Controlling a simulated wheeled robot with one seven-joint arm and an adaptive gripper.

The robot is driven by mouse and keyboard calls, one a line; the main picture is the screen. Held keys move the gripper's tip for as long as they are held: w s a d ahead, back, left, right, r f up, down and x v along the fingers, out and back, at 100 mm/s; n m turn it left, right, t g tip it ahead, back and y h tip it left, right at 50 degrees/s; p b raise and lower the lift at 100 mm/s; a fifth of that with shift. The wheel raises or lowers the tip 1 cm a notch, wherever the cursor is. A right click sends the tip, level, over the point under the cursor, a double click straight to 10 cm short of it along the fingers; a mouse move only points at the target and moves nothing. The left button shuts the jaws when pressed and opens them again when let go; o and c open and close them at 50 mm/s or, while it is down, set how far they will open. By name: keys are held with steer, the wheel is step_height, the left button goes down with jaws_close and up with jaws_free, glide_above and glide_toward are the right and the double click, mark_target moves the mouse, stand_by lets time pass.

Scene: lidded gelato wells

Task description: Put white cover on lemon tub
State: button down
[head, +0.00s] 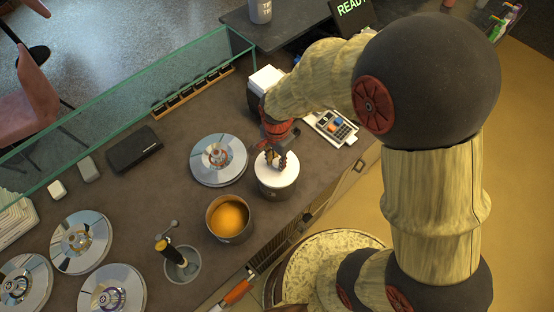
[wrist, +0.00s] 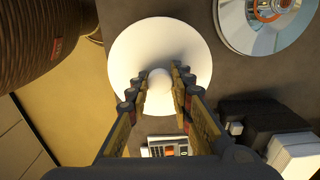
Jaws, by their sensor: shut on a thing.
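The white cover (head: 284,176) is a round disc with a ball knob, and it also fills the upper middle of the wrist view (wrist: 135,45). My gripper (head: 276,158) is above it, with its fingers closed in on either side of the knob (wrist: 159,78). The cover sits level at the mouth of a grey tub (head: 277,193); whether it rests fully on the rim I cannot tell. That tub's contents are hidden. An open tub with orange-yellow gelato (head: 229,215) stands to its lower left. I cannot tell which tub is lemon.
A shiny metal lid (head: 218,160) lies left of the covered tub, with several more at lower left (head: 80,241). A scoop stands in a small well (head: 182,265). A card terminal (head: 331,128) is at right, and a glass guard (head: 120,101) runs along the back.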

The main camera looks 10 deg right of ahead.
mark_target(277, 162)
steer(key=shift+f+b, duration=0.6)
steer(key=shift+f, duration=0.3)
stand_by(0.4)
steer(key=c, duration=1.9)
jaws_free()
steer(key=shift+o, duration=0.4)
steer(key=o, duration=0.4)
steer(key=shift+c, duration=0.2)
steer(key=shift+o, duration=0.6)
steer(key=shift+r, duration=0.1)
steer(key=shift+r+p, duration=2.75)
steer(key=shift+r, duration=1.2)
